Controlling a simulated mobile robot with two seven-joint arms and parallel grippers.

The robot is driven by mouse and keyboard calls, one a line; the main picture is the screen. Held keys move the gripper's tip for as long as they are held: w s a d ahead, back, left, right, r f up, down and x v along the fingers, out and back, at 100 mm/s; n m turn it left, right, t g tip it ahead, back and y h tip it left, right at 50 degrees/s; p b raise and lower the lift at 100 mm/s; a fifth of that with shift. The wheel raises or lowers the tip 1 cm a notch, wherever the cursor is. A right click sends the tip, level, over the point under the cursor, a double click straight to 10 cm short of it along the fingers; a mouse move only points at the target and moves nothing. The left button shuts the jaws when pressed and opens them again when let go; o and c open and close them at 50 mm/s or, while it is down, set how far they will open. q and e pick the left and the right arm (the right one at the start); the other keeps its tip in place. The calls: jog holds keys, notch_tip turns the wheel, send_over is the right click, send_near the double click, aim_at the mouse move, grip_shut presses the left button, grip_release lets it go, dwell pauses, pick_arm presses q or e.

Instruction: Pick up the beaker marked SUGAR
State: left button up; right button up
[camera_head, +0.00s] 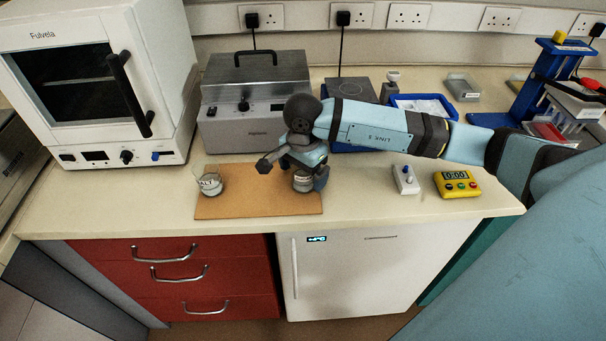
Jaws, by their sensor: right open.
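Two small glass beakers stand upright on the brown board (235,208). The left beaker (209,184) has a white label with dark letters that are too small to read surely. The right beaker (303,183) also has a pale label, partly covered, and I cannot read it. My right gripper (294,172) reaches in from the right and is over the right beaker. One dark finger sticks out to the left and the other is at the beaker's right side. The gripper is open; I cannot tell whether it touches the glass. My left gripper is not in view.
A white oven (105,90) stands at the left and a grey bath (255,110) behind the board. A white device (406,179) and a yellow timer (457,184) lie right of the board. A blue pipette stand (540,80) is far right.

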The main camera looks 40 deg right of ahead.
jog(key=c, duration=1)
jog(key=shift+r, duration=0.1)
jog(key=shift+c, duration=0.2)
